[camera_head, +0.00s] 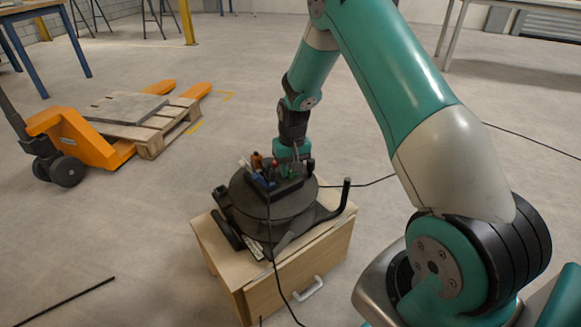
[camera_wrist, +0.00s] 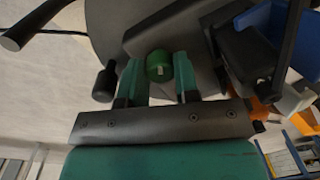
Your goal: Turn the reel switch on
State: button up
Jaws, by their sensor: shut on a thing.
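The dark cable reel (camera_head: 262,213) lies on a small wooden cabinet (camera_head: 238,280). In the wrist view, a round green switch knob (camera_wrist: 159,66) with a pale mark on its face sits on the reel's dark housing. My gripper (camera_wrist: 158,72) has its two teal fingers on either side of this knob and is shut on it. In the head view my gripper (camera_head: 291,163) reaches down onto the top of the reel. The knob is hidden there, so I cannot tell the switch's setting.
Small red, orange and blue parts (camera_head: 262,172) sit on the reel top beside my gripper. A black handle (camera_head: 346,192) sticks up at its right. A cable hangs over the cabinet front. An orange pallet truck (camera_head: 78,137) stands at left. Open floor surrounds the cabinet.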

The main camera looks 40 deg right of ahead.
jog(key=m+p, duration=0.2)
jog(key=shift+r+m+p, duration=0.25)
jog(key=shift+m+p, duration=0.05)
jog(key=m+p, duration=0.2)
jog(key=shift+m, duration=0.4)
jog(key=m+p, duration=0.3)
jog(key=m, duration=0.3)
jog(key=shift+f, duration=0.2)
jog(key=o, duration=0.9)
jog(key=r+p, duration=0.1)
jog(key=r, duration=0.4)
jog(key=r+p, duration=0.1)
jog(key=r, duration=0.5)
jog(key=s+r+p, duration=0.1)
jog(key=r, duration=0.5)
jog(key=shift+r+p, duration=0.15)
jog(key=shift+p, duration=0.25)
